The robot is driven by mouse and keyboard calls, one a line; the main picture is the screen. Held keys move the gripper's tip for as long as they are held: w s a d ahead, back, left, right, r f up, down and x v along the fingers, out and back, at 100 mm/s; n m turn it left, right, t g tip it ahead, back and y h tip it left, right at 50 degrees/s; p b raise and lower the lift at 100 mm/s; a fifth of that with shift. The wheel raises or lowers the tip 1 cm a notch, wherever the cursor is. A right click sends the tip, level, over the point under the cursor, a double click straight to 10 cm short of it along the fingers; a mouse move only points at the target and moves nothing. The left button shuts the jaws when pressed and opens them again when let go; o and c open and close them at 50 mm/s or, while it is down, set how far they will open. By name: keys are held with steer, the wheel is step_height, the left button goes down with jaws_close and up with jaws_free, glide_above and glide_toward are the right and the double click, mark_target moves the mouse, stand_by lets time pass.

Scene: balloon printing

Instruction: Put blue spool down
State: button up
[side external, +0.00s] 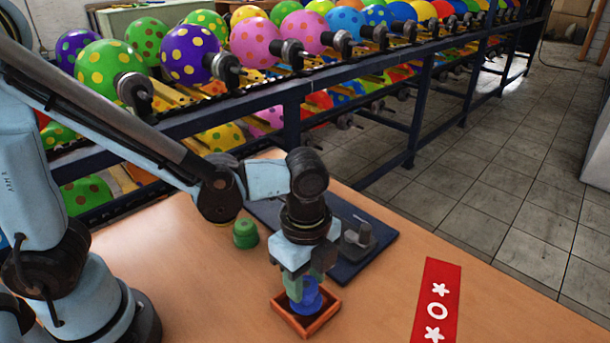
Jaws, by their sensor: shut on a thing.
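The blue spool (307,299) is upright at the front centre of the table, within the outline of a small square orange-brown tray (318,324). My gripper (305,284) points down from above and is shut on the upper part of the spool. The fingers hide part of the spool's top. I cannot tell whether the spool's base touches the tray floor.
A green spool (245,234) stands on the wooden table (190,290) left of my gripper. A dark blue plate (375,250) with a grey metal fixture (357,240) lies behind right. A red patterned strip (437,300) lies at right. A balloon rack (290,110) stands behind the table.

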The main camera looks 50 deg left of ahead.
mark_target(305, 283)
steer(key=shift+f, duration=0.65)
steer(key=o, duration=0.9)
steer(key=shift+f, duration=0.15)
step_height(305, 283, up, 12)
steer(key=w+a+f+n+t, duration=0.1)
steer(key=a+n+t, duration=0.6)
steer(key=a+n, duration=0.9)
steer(key=shift+w+f+n, duration=0.25)
steer(key=shift+f+n, duration=0.1)
steer(key=shift+n, duration=0.65)
